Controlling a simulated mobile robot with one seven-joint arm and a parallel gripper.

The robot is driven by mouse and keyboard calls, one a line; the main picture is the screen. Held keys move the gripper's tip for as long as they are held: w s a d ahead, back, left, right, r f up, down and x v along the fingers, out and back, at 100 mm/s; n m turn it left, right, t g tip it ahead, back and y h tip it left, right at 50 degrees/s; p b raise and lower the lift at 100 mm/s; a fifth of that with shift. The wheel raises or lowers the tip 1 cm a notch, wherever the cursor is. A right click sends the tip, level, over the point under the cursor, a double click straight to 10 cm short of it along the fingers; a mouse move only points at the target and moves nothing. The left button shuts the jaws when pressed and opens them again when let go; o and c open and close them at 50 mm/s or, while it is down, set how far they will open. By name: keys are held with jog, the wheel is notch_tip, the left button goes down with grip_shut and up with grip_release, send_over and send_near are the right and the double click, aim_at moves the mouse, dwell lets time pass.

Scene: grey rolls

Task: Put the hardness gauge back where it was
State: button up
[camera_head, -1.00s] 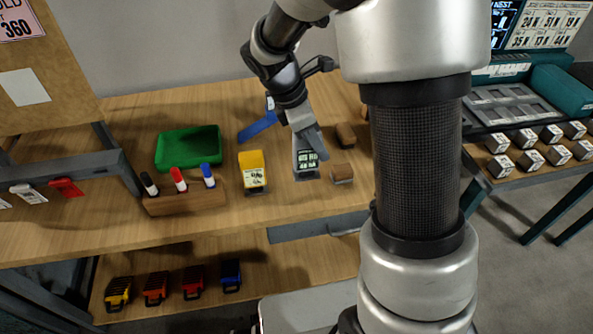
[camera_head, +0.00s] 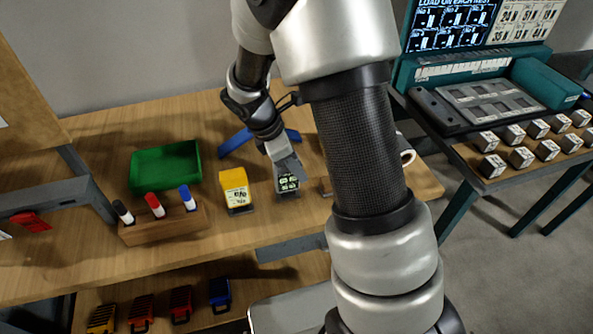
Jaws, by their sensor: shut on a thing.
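A small grey device with a dark, lit display, which looks like the hardness gauge (camera_head: 288,184), is upright over the wooden bench. My gripper (camera_head: 284,165) comes down from behind and above and is shut on its upper part. The fingers hide part of its top. I cannot tell whether its base touches the bench. A yellow device with a white label (camera_head: 236,188) stands just left of it, apart from it.
A green tray (camera_head: 135,172) and a wooden holder with markers (camera_head: 140,232) are to the left. A blue angled piece (camera_head: 235,142) lies behind my gripper. A brown block (camera_head: 326,187) at right is mostly hidden by my arm. A white mug (camera_head: 407,157) stands farther right.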

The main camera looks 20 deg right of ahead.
jog(key=shift+f, duration=0.5)
jog(key=shift+f, duration=0.2)
jog(key=o, duration=1)
